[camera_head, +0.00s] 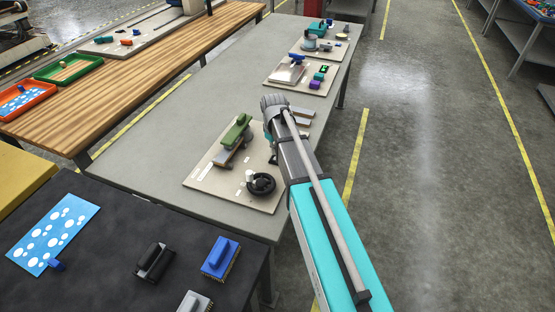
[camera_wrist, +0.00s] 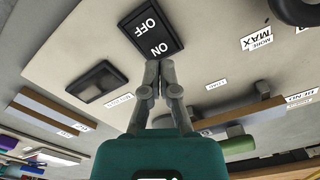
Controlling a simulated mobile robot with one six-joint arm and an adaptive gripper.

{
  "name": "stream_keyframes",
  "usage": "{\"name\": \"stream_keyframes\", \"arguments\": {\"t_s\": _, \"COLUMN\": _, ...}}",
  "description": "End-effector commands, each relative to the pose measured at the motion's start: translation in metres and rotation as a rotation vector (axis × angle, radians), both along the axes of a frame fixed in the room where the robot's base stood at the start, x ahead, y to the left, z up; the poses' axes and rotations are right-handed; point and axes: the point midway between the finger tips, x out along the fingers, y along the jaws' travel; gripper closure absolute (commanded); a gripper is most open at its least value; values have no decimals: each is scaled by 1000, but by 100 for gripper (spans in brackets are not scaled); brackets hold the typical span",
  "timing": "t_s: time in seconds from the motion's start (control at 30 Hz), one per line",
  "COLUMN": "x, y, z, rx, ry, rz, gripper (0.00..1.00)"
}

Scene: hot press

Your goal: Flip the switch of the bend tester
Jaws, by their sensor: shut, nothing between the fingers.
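The bend tester's pale board (camera_head: 213,187) lies on the grey table, with a green part (camera_head: 236,132) and a black handwheel (camera_head: 261,184) on it. In the wrist view a black rocker switch (camera_wrist: 148,30) marked OFF and ON shows at top centre. My gripper (camera_wrist: 153,68) is shut and empty, its fingertips at the ON end of the switch. I cannot tell whether they touch it. The handwheel (camera_wrist: 296,10) and green part (camera_wrist: 236,143) also show there. In the head view my arm covers the fingertips and the switch.
A black-framed panel (camera_wrist: 97,84) sits left of the switch on the board. Farther along the table stands another board (camera_head: 287,83) with purple and teal parts. A dark table (camera_head: 110,225) with brushes is at the front. The floor on the right is clear.

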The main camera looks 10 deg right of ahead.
Motion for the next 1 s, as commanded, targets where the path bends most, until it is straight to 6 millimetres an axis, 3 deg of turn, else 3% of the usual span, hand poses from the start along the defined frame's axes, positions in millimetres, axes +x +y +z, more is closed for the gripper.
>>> {"name": "stream_keyframes", "arguments": {"t_s": 1.0, "x": 0, "y": -1, "z": -9, "rx": 0, "ry": 0, "rz": -1, "gripper": 100}}
